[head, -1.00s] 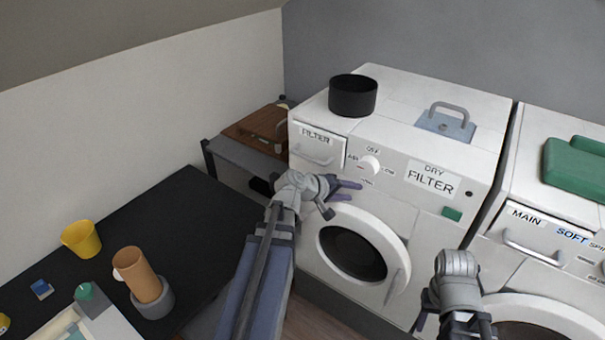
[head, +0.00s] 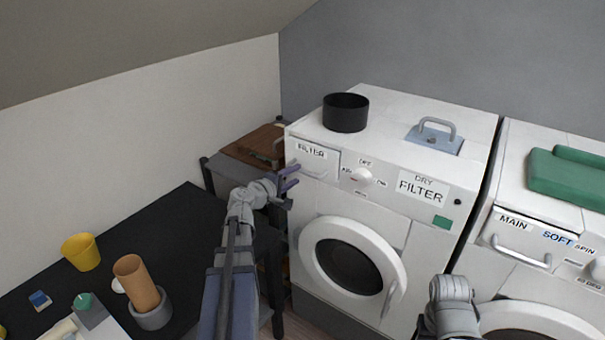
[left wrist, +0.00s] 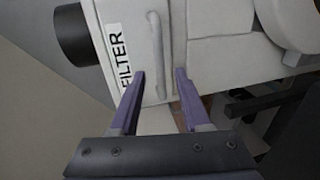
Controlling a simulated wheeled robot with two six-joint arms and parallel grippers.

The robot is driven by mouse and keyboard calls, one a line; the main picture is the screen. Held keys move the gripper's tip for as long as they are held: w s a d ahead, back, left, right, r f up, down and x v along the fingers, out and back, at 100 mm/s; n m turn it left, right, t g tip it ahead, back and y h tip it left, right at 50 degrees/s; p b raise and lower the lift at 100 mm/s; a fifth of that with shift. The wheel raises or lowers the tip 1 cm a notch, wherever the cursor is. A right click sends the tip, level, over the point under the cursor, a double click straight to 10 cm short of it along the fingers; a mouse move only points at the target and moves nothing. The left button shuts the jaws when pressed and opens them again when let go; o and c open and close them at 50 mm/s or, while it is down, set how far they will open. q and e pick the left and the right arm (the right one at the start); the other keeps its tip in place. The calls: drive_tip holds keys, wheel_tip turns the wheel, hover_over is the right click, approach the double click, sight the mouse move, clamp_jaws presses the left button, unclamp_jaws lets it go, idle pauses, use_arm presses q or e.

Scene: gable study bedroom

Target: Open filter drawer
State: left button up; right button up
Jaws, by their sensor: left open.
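The filter drawer (head: 318,168) is a white panel labelled FILTER at the upper left of the white dryer's (head: 425,220) front. Its front looks flush with the dryer. My left gripper (head: 296,175) is open and empty, just in front of the drawer's left part. In the left wrist view, the drawer (left wrist: 138,22) has a pale bar handle (left wrist: 153,40), which lies across the gap between the open fingertips (left wrist: 160,72). The fingers do not clearly touch it. My right gripper (head: 452,315) is low in the head view, its fingers mostly hidden or out of frame.
A black pot (head: 346,114) stands on the dryer, near a blue-grey hatch (head: 434,138) with a handle. A second machine (head: 512,232) with a green item (head: 570,180) stands at right. A black table (head: 130,235) with a yellow cup (head: 82,252) is at left.

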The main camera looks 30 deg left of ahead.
sight(302, 172)
use_arm(q)
drive_tip(key=x, duration=0.5)
drive_tip(key=shift+b, duration=0.4)
clamp_jaws()
idle(0.9)
